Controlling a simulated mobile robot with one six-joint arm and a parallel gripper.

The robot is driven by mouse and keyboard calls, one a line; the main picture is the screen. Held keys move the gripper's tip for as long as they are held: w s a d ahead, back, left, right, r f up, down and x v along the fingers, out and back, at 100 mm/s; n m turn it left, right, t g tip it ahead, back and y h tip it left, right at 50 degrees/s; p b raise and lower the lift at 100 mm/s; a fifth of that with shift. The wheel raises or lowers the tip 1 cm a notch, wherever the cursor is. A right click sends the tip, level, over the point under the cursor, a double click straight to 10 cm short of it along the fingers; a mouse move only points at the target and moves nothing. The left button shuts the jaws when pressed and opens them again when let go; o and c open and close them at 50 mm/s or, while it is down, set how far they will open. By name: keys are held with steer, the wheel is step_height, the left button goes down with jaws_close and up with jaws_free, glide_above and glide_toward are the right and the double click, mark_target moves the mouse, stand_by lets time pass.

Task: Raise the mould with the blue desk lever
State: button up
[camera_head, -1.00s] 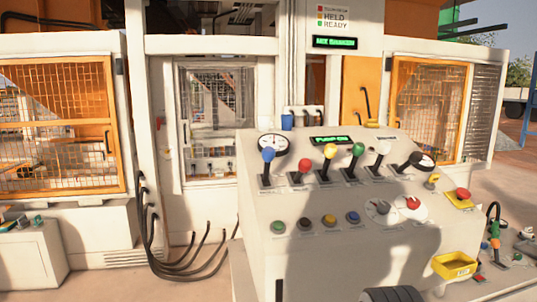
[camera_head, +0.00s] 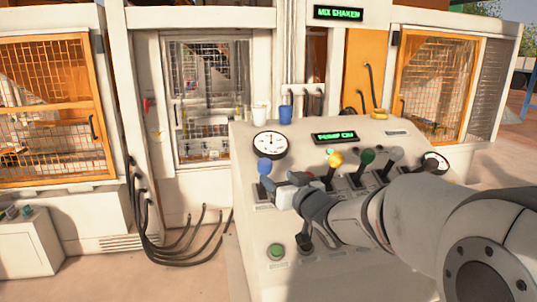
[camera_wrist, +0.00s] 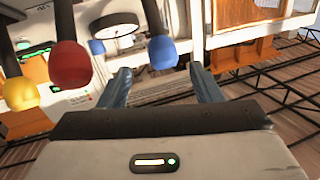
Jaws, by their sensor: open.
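The desk lever with the blue knob (camera_head: 264,167) stands at the left end of the lever row on the sloping desk (camera_head: 245,240). My gripper (camera_head: 283,188) is open and empty, just right of this lever and close to it. In the wrist view, which looks upside down, the blue knob (camera_wrist: 162,50) appears between the lines of my two fingers, a little beyond their tips. I see no clear contact. The red knob (camera_wrist: 70,65) hangs outside the fingers to the left; my gripper mostly hides it in the head view. I cannot make out the mould behind the mesh door (camera_head: 205,85).
Levers with yellow (camera_head: 336,160) and green (camera_head: 367,157) knobs stand right of my gripper. A round gauge (camera_head: 270,144) and a lit "PUMP ON" display (camera_head: 334,137) sit behind the row. My arm covers the desk's right part.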

mark_target(269, 169)
steer(key=shift+w+a+r+y, duration=0.2)
steer(key=shift+w+a+y, duration=0.1)
steer(key=shift+a, duration=0.05)
steer(key=shift+p+x, duration=1.25)
steer(key=shift+x, duration=2.45)
steer(key=shift+d, duration=0.1)
